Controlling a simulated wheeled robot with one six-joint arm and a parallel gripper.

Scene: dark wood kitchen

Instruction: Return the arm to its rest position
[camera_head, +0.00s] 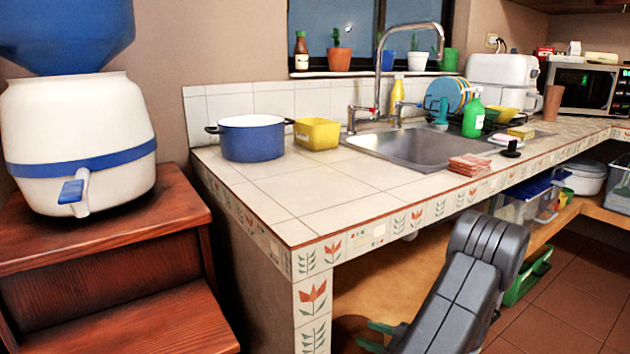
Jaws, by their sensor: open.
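My arm shows as a dark grey link at the lower right of the middle, bent down in front of the counter. My gripper (368,335) is at the bottom edge of the view, below the countertop and beside the tiled corner post. Its two green fingertips point left and stand apart, with nothing seen between them. The rest of the gripper is hidden behind the arm link or cut off by the frame.
The tiled counter (310,195) has its front edge and corner close to my arm. A blue pot (252,140), yellow container (317,133) and sink (425,148) are on it. Wooden steps (110,270) bear a water dispenser (75,140) at left. Red floor (570,310) is clear at right.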

